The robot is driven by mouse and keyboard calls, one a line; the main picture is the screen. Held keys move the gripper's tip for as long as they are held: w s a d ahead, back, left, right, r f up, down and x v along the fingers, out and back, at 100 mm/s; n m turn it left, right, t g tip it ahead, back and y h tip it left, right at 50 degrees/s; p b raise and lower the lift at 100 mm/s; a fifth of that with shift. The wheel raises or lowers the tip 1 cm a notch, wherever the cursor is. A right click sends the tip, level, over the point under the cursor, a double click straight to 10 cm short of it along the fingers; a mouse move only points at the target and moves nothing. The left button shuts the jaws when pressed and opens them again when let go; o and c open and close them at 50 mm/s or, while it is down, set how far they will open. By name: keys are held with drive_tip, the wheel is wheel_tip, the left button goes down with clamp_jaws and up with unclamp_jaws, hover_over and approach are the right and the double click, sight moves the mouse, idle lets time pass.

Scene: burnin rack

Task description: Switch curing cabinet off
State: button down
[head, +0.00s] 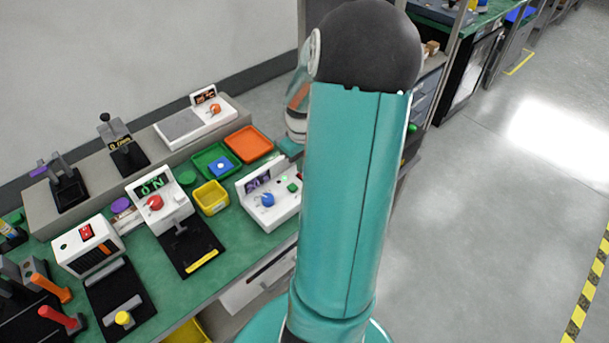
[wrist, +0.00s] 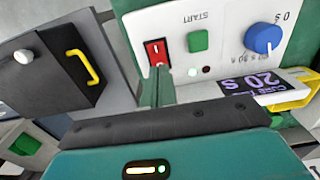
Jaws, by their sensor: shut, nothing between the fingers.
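The curing cabinet's white panel (wrist: 228,20) fills the upper middle of the wrist view, upside down. It carries a red rocker switch (wrist: 156,52), a green START button (wrist: 198,40), a blue knob (wrist: 263,38) and a lit purple display (wrist: 250,84) reading 20 S. A small lamp beside the button glows pale green; another is dark red.
The green bench holds a yellow bin (head: 211,197), a green tray (head: 213,161), an orange tray (head: 249,144) and a white unit with a red knob (head: 155,202). Another white box (head: 88,247) stands at front left. Open floor lies to the right.

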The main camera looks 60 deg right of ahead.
drive_tip(key=shift+f, duration=0.7)
idle(0.4)
drive_tip(key=shift+r, duration=3.5)
drive_tip(key=w+a+r+n+t+h, duration=0.1)
drive_tip(key=w+a+r, duration=0.1)
drive_tip(key=a+r, duration=0.5)
drive_tip(key=w+a+r+t+h, duration=0.15)
drive_tip(key=a+r, duration=0.25)
drive_tip(key=a, duration=0.7)
drive_tip(key=s+a+r+t+y, duration=0.1)
drive_tip(key=s+a+r, duration=0.1)
drive_tip(key=a, duration=0.7)
drive_tip(key=s+a+r+n+t+y, duration=0.1)
drive_tip(key=s+a+r+t, duration=0.1)
drive_tip(key=a, duration=0.7)
drive_tip(key=shift+s+r+n, duration=0.3)
drive_tip(key=shift+s+r, duration=0.3)
drive_tip(key=shift+s, duration=0.6)
drive_tip(key=shift+y, duration=0.25)
